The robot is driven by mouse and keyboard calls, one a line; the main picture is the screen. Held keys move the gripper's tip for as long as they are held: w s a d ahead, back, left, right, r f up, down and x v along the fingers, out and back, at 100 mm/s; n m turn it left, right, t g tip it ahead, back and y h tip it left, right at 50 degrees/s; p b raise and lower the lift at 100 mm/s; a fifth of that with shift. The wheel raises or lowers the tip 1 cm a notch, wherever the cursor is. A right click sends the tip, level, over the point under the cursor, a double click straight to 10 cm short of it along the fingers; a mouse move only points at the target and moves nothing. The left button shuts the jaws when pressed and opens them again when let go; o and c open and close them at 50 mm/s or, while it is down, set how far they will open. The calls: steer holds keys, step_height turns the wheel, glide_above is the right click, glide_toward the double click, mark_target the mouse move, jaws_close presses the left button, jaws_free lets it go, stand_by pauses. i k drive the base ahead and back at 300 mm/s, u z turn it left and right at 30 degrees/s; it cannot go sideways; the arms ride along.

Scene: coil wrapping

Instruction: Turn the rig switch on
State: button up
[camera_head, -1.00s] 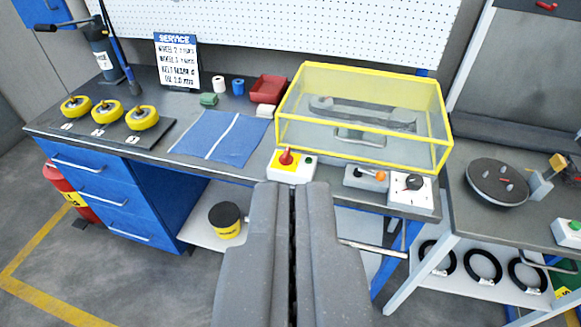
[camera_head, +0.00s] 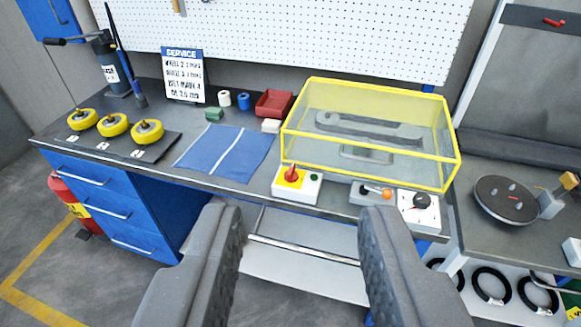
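Three control boxes stand along the bench's front edge, before the yellow-framed clear cover (camera_head: 370,120). The middle one is a grey box with an orange-tipped lever (camera_head: 373,192). The right one is a white box with a black knob (camera_head: 419,209). I cannot read any label that says which is the rig switch. My gripper (camera_head: 303,222) is open and empty, in front of and below the left box, touching nothing.
Yellow wheels (camera_head: 114,125) stand on a dark plate at the left. A blue mat (camera_head: 224,151), a red bin (camera_head: 274,103) and a service sign (camera_head: 183,75) are on the bench. A dark turntable (camera_head: 505,199) is on the right-hand bench. A metal rail (camera_head: 305,250) runs below the bench edge.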

mark_target(289, 176)
steer(key=z, duration=0.1)
steer(key=i, duration=0.9)
steer(key=z, duration=0.35)
